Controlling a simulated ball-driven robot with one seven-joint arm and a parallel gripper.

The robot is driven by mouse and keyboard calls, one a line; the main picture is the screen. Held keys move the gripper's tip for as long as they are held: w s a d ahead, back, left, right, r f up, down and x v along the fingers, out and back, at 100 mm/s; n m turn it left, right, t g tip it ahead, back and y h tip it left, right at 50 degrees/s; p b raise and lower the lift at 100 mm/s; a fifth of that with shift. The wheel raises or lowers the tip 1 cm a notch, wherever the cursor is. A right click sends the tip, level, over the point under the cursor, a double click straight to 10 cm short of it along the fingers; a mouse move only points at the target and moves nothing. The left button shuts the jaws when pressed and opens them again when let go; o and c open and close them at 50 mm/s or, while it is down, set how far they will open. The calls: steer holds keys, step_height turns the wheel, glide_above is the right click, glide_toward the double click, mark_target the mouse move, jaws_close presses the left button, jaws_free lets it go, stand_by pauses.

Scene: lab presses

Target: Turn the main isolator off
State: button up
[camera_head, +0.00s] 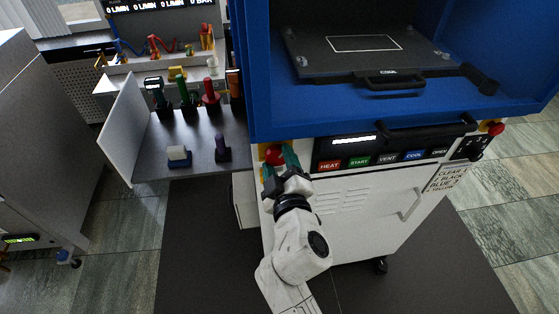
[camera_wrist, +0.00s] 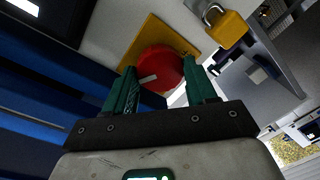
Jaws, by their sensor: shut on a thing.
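The main isolator is a round red knob on a yellow plate (camera_wrist: 183,33), on the front of the blue and white press. The red knob (camera_wrist: 160,68) shows in the wrist view between my two green fingers, with a pale mark across its face. In the head view the red knob (camera_head: 273,154) sits at the left end of the control panel. My gripper (camera_head: 281,160) reaches up to it from below. In the wrist view my gripper (camera_wrist: 162,92) is shut on the knob, one finger on each side. The fingers hide part of its rim.
A yellow padlock (camera_wrist: 226,28) hangs close to the knob in the wrist view. The control panel (camera_head: 385,155) with coloured buttons is just right of my gripper. A dark shelf (camera_head: 190,158) with coloured-handled tools stands to the left.

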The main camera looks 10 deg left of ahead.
steer(key=n+p, duration=0.1)
steer(key=n, duration=0.5)
steer(key=shift+a+h, duration=0.1)
steer(key=shift+h, duration=0.2)
steer(key=shift+f+n, duration=0.1)
steer(key=shift+n, duration=0.2)
steer(key=o, duration=1.1)
steer(key=shift+c, duration=0.2)
